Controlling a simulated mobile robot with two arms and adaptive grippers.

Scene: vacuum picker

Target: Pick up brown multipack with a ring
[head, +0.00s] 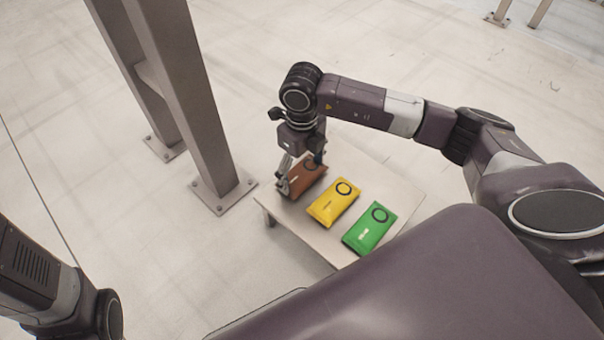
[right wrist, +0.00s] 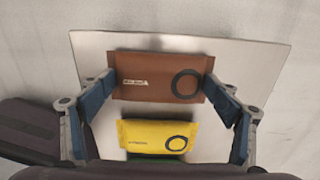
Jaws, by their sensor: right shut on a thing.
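The brown multipack (head: 308,176) with a dark ring lies at the far left end of a low table, partly hidden by my right gripper in the head view. It shows whole in the right wrist view (right wrist: 155,76), with the ring on its right half. My right gripper (head: 301,180) points down over it. In the right wrist view its two fingers (right wrist: 160,84) press on the pack's left and right ends, so it is shut on the pack. I cannot tell whether the pack is clear of the table. My left gripper is not in view; only part of my left arm shows.
The pale table (head: 295,222) also bears a yellow pack (head: 333,204) beside the brown one and a green pack (head: 369,229) nearer me, both with rings. Grey posts (head: 190,90) with floor plates stand left of the table. The floor around is clear.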

